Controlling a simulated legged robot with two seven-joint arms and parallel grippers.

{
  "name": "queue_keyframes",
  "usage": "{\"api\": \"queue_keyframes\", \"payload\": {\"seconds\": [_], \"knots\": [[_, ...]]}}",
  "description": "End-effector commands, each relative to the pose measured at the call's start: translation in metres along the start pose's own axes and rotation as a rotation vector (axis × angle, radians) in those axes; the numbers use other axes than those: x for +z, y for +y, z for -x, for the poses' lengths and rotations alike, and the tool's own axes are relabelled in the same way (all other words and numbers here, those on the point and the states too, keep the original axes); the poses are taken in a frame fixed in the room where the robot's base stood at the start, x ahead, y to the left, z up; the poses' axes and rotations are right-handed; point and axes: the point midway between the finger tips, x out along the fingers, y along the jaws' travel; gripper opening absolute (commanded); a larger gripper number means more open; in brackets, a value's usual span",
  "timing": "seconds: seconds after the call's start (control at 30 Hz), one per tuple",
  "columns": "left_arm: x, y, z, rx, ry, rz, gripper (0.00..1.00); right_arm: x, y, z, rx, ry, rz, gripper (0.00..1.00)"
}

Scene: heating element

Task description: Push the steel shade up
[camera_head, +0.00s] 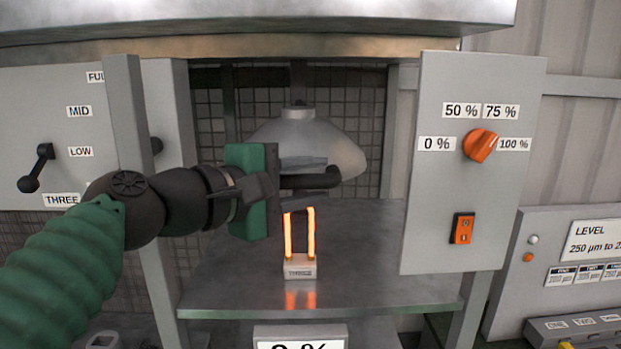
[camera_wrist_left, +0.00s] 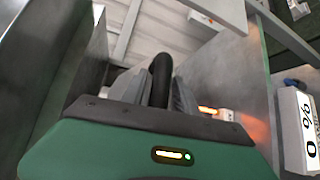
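The steel shade (camera_head: 335,145) is a grey dome hanging under the hood in the head view. It sits above the heating element (camera_head: 300,235), whose two bars glow orange. A dark curved handle (camera_head: 330,181) is at the shade's front; it also shows in the wrist view (camera_wrist_left: 160,80). My left gripper (camera_head: 310,182) is at the handle, one finger above it and one below. The fingers look apart around the handle; firm contact is not clear. The gripper hides part of the shade's lower left. My right gripper is not in view.
A control panel (camera_head: 470,210) with an orange knob (camera_head: 480,145) and orange switch (camera_head: 463,228) stands close on the right. A left panel (camera_head: 110,125) has a black lever (camera_head: 36,167). A metal shelf (camera_head: 380,270) lies below, mostly clear. A post (camera_head: 145,190) stands beside my left arm.

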Motion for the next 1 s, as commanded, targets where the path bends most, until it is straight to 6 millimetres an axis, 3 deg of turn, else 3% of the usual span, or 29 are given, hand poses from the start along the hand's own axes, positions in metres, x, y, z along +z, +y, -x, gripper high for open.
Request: {"api": "queue_keyframes", "payload": {"seconds": [0.03,0.23,1.0], "knots": [[0.0,0.0001,0.0001,0.0,0.0,0.0,0.27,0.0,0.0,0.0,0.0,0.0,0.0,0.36],[0.0008,0.0,0.0009,0.0,-0.001,0.0,0.01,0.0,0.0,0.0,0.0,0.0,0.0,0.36],[0.0027,-0.0025,0.0003,-0.006,-0.006,0.001,0.0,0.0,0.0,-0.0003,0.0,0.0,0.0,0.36]]}}
